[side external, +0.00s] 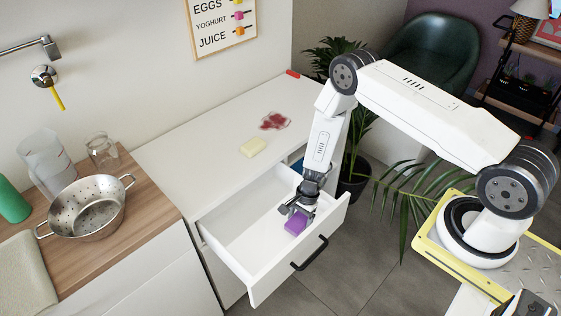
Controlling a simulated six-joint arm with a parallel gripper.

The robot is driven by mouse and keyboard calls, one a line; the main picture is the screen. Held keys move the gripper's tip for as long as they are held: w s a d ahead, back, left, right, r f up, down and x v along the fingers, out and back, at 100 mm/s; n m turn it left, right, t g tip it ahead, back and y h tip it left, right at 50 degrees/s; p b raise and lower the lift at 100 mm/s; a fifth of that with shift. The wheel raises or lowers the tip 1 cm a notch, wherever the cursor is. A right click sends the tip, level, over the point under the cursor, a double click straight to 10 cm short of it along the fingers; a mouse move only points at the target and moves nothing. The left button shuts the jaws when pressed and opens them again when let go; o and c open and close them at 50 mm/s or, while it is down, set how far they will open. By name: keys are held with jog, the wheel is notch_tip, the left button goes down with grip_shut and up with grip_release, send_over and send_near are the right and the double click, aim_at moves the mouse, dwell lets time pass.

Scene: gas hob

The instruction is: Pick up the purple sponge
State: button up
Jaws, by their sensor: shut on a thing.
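The purple sponge (295,225) is in the open white drawer (240,249), near its front right side. My gripper (297,209) reaches down into the drawer from above and is shut on the sponge at its upper part. The fingers partly cover the sponge. I cannot tell whether the sponge touches the drawer floor.
The drawer front with a black handle (309,253) stands out from the white counter (200,140). A metal colander (87,208) and glass jars stand on the wooden worktop at left. A plant (345,130) stands behind my arm.

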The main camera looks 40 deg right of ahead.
aim_at(300, 218)
jog(key=shift+r, duration=4.5)
